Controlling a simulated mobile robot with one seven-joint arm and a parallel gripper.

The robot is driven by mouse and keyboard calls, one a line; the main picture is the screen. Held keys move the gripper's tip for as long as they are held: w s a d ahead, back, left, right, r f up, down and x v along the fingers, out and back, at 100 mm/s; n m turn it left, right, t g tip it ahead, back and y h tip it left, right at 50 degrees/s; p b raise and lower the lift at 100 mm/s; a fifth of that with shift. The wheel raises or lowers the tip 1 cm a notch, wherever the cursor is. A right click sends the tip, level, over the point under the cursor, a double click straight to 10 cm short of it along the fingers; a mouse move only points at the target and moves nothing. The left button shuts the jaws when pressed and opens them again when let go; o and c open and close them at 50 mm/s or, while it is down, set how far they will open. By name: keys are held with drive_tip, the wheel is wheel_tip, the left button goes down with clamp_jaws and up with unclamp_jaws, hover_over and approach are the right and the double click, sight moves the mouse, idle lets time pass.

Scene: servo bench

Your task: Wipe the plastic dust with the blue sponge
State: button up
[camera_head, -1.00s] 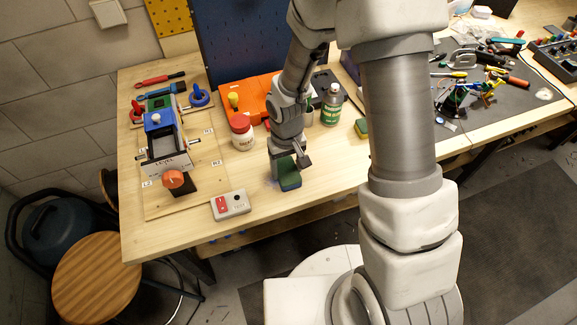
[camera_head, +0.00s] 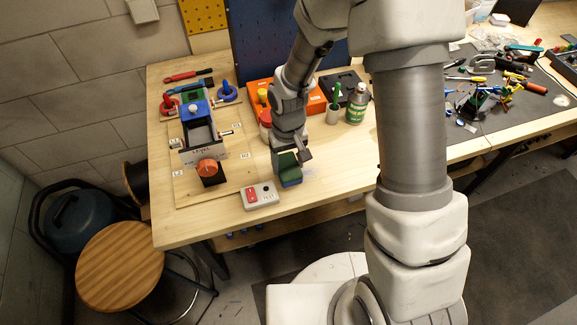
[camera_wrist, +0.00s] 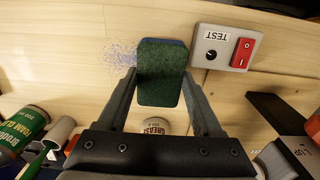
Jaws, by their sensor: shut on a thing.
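My gripper (camera_head: 290,157) is shut on the blue sponge (camera_head: 290,178), which has a dark green pad on top. In the wrist view, the sponge (camera_wrist: 161,75) sits between the two fingers (camera_wrist: 160,95), with a blue edge showing at its far side. It is low at the bench top; whether it touches the wood is hard to tell. The plastic dust (camera_wrist: 121,52) is a patch of fine bluish specks just left of the sponge in the wrist view. In the head view the dust (camera_head: 309,171) is a faint smudge right of the sponge.
A grey test box (camera_head: 260,195) with a red switch stands close left of the sponge. A vise-like fixture (camera_head: 200,135) is farther left. Bare wood lies to the right.

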sight(289, 166)
drive_tip(key=shift+r+p, duration=1.7)
drive_tip(key=shift+r, duration=1.1)
